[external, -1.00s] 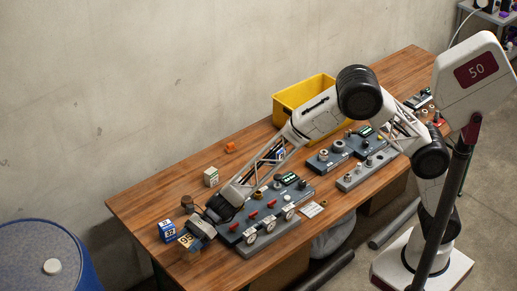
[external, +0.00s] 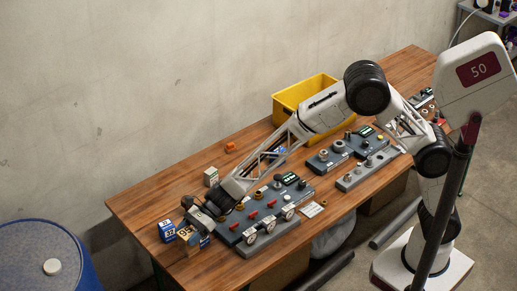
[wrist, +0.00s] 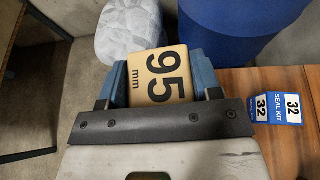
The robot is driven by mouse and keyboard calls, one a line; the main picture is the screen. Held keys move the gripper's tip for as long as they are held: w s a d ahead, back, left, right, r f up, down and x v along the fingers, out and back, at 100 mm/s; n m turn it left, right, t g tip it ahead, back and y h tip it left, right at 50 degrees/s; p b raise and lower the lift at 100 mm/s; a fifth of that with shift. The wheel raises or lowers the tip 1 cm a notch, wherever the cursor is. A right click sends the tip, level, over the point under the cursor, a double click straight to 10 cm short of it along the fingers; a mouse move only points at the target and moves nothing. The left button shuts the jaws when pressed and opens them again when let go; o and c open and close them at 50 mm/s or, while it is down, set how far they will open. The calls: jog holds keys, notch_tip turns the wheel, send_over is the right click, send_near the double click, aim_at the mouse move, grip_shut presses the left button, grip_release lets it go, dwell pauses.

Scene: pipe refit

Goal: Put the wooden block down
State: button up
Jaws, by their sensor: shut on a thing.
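The wooden block (external: 187,238) is tan with dark print. In the wrist view the block (wrist: 152,82) reads "95 mm" and sits between two blue fingers. My gripper (external: 197,236) is shut on it, near the left end of the workbench (external: 146,205); my gripper also shows in the wrist view (wrist: 162,84). The block is at or just above the bench top; I cannot tell if it touches. Its underside is hidden.
A blue-and-white seal kit box (external: 167,230) stands just left of the block. A grey valve panel (external: 262,218) with red levers lies to the right. A pale small box (external: 211,177), an orange piece (external: 230,147) and a yellow bin (external: 290,101) are farther back. A blue drum (external: 40,250) stands off the bench.

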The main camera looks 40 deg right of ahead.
jog(key=shift+r, duration=0.15)
notch_tip(320, 180, up, 5)
jog(key=shift+w+d+f, duration=0.1)
jog(key=shift+w+d, duration=0.05)
jog(key=w+d+m+t, duration=0.2)
jog(key=w+d+t, duration=0.1)
jog(key=w+d, duration=1.25)
jog(key=w+d+m+t, duration=0.1)
jog(key=w+d, duration=0.3)
jog(key=d, duration=0.7)
jog(key=w+d+m+t+h, duration=0.1)
jog(key=w+d, duration=0.4)
jog(key=d, duration=0.5)
jog(key=w+d+m+t, duration=0.1)
jog(key=w+d, duration=0.3)
jog(key=d, duration=0.7)
notch_tip(320, 180, down, 10)
jog(key=shift+d, duration=0.3)
jog(key=w+a, duration=0.2)
jog(key=w, duration=0.5)
jog(key=w+a+f, duration=0.1)
jog(key=w+a, duration=0.2)
jog(key=w, duration=0.5)
jog(key=shift+f, duration=0.15)
